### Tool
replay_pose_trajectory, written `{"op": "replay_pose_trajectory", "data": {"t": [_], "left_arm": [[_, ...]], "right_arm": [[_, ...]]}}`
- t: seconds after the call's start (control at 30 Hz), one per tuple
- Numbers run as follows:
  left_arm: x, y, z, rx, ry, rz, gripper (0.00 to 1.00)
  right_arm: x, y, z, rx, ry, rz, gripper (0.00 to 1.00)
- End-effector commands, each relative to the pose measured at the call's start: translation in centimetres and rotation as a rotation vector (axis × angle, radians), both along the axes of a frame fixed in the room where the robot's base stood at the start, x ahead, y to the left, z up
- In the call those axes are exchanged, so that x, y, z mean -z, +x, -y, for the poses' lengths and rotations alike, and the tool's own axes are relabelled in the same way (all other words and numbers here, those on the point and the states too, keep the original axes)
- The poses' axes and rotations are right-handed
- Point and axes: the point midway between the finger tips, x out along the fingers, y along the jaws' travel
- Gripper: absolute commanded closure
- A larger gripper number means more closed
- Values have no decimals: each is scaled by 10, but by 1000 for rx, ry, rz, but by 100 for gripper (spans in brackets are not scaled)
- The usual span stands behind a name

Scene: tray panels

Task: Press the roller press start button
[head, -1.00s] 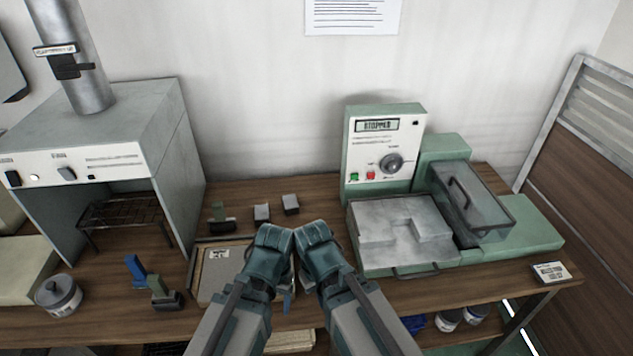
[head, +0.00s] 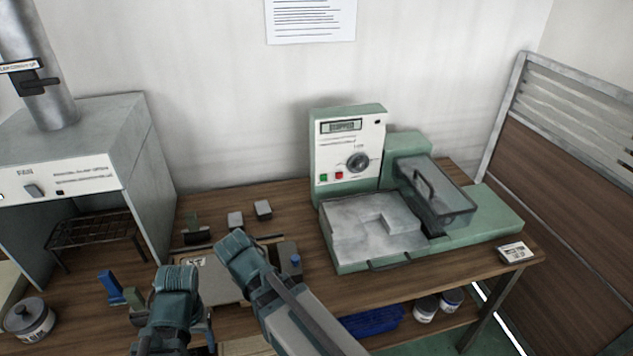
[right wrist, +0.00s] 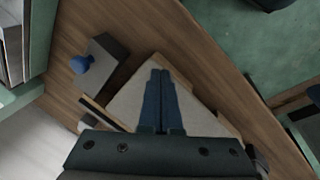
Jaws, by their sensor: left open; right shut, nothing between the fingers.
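The roller press (head: 405,160) is a green machine on the bench at right of centre. Its upright control panel (head: 350,150) has a display reading STOPPED and a dark knob. A green button (head: 323,178), which looks like the start button, sits low on the panel beside a red button (head: 338,175). My left gripper (head: 200,322) is open, low in front of the bench and well left of the press. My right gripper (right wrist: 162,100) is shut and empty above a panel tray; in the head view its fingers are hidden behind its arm. Neither gripper touches the buttons.
A grey hood (head: 90,150) stands at the left. A flat tray panel (head: 205,275) and small blocks (head: 263,209) lie left of the press. The bench front before the press is clear.

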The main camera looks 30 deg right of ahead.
Motion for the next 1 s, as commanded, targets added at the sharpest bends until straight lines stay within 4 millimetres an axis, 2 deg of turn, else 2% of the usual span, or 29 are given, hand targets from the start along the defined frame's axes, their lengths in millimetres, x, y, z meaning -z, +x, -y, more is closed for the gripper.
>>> {"op": "replay_pose_trajectory", "data": {"t": [0.27,0.37,0.5,0.7,0.9,1.0], "left_arm": [[8,0,0,0,0,0,33],[12,0,0,0,0,0,33],[17,0,0,0,0,0,33],[25,0,0,0,0,0,33],[32,0,0,0,0,0,33],[33,0,0,0,0,0,33]], "right_arm": [[-2,42,50,-54,-97,100,100],[-5,61,77,-85,-155,144,100],[-13,89,124,-143,-264,206,100],[-30,120,193,-235,-445,266,100],[-48,139,251,-324,-611,287,100],[-54,143,269,-355,-666,286,100]]}}
